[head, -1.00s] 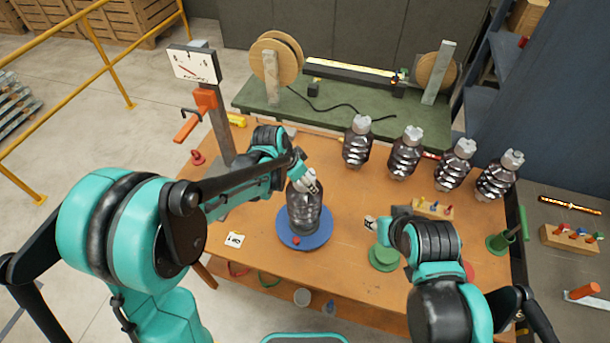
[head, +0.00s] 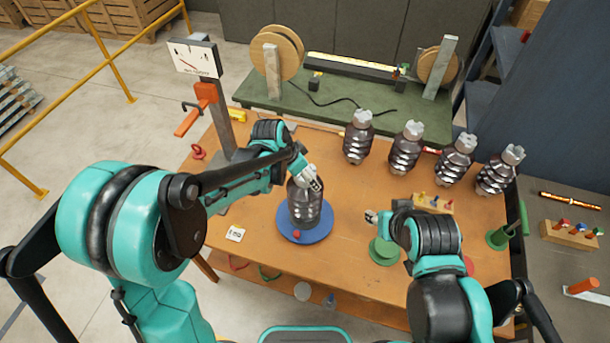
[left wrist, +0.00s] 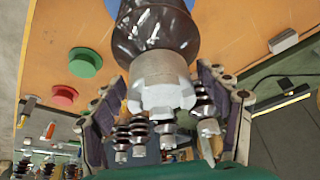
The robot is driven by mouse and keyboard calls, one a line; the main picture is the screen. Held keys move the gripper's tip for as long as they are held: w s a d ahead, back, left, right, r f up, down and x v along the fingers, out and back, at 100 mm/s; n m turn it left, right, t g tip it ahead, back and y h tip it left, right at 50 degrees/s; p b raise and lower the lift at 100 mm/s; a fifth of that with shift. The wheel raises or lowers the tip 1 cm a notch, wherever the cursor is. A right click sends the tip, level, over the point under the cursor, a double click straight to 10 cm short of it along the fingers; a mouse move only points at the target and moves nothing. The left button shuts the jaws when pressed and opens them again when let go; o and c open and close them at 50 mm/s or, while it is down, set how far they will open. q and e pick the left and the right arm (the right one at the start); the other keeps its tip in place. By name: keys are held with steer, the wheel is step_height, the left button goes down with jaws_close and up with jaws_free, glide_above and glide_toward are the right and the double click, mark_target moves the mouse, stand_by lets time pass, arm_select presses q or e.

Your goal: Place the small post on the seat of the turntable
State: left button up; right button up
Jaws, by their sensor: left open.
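A dark, glossy post (head: 304,208) with a pale grey cap stands upright on the blue turntable (head: 319,232) near the table's front. In the left wrist view, the dark post (left wrist: 155,30) ends in a grey faceted cap (left wrist: 160,85). My left gripper (head: 311,183) is at the top of the post. Its fingers (left wrist: 163,100) are spread on either side of the cap, and gaps show between them and the cap. The seat under the post is hidden. My right gripper (head: 372,217) is to the right of the turntable, small and partly hidden by its arm.
Several ribbed dark posts (head: 405,148) stand in a row at the back right. A green disc (head: 384,252) lies under my right arm. A wooden block with coloured pegs (head: 433,204) stands behind it. A gauge stand (head: 220,115) rises at left. The table's middle (head: 350,188) is clear.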

arm_select(q)
steer(key=p+v, duration=0.1)
steer(key=v, duration=1)
steer(key=s+a+r+n+t+y, duration=0.1)
steer(key=s+a+n+t+y, duration=0.2)
steer(key=s+a+n, duration=0.7)
steer(key=s+a+t, duration=0.1)
steer(key=s+a, duration=0.3)
steer(key=s, duration=0.2)
steer(key=shift+s+a, duration=0.25)
steer(key=shift+a, duration=0.05)
step_height(320, 180, down, 21)
steer(key=b, duration=2.1)
